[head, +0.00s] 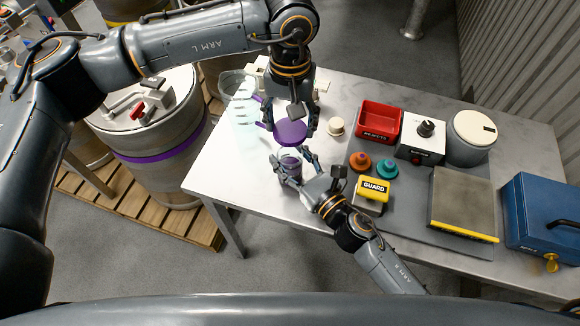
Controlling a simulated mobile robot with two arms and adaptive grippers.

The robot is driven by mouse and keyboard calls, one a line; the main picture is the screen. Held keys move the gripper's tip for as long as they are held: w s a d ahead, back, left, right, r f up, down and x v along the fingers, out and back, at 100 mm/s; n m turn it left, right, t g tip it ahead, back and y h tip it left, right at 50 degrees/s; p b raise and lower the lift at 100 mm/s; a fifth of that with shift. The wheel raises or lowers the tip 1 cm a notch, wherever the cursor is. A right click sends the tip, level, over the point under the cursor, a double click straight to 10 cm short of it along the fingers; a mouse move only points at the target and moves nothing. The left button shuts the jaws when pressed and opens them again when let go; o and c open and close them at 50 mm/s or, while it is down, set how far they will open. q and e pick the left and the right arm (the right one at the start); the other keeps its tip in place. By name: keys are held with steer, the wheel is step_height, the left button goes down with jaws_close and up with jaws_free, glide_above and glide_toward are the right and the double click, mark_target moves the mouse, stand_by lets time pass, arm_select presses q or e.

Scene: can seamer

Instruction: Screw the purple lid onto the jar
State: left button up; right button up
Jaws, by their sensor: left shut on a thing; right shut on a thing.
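The purple lid (291,133) is a flat disc held between the fingers of my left gripper (289,125), which reaches down from above. The jar (290,164) is small with purple on it and stands near the left front part of the table. My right gripper (298,172) is shut on the jar from the lower right, its fingers on either side. The lid is just behind and above the jar in the picture; I cannot tell the exact gap between them. The fingers hide part of the jar's sides.
The metal table (228,172) also bears a clear container (236,84), a red bin (379,122), a yellow guard block (373,190), orange (360,162) and teal (387,169) knobs, a white control box (421,140) and a blue toolbox (545,222). The table's left front corner is clear.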

arm_select(q)
glide_toward(290, 149)
steer(key=shift+s+f, duration=1.25)
steer(key=shift+s, duration=0.05)
steer(key=shift+f, duration=0.1)
steer(key=shift+f, duration=0.75)
steer(key=shift+f, duration=0.6)
steer(key=shift+f, duration=0.2)
steer(key=shift+c, duration=1.4)
steer(key=shift+s, duration=0.1)
steer(key=shift+f, duration=0.15)
steer(key=shift+r, duration=0.35)
